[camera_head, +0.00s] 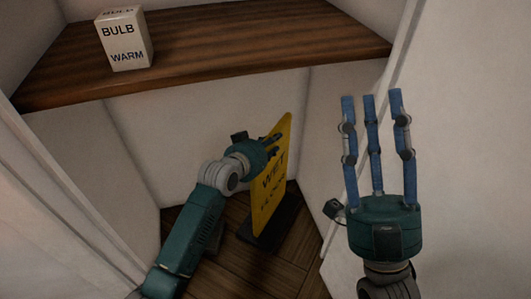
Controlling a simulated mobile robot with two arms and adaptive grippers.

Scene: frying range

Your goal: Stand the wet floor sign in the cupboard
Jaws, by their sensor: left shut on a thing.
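The yellow wet floor sign (266,205) stands upright on its dark base at the cupboard's wooden floor (255,271), right of the middle of the view. My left gripper (268,147) is shut on the sign near its top; its fingers are partly hidden behind the hand. I cannot tell whether the base touches the floor. My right gripper (371,105) is open and empty, fingers pointing up, in front of the cupboard's right side. The cupboard's white back wall (190,140) shows behind the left arm.
A brown wooden shelf (230,50) crosses the cupboard above the sign. A white bulb box (125,42) stands on its left part. White side panels (60,215) bound the opening on the left and right. Some floor beside the sign is bare.

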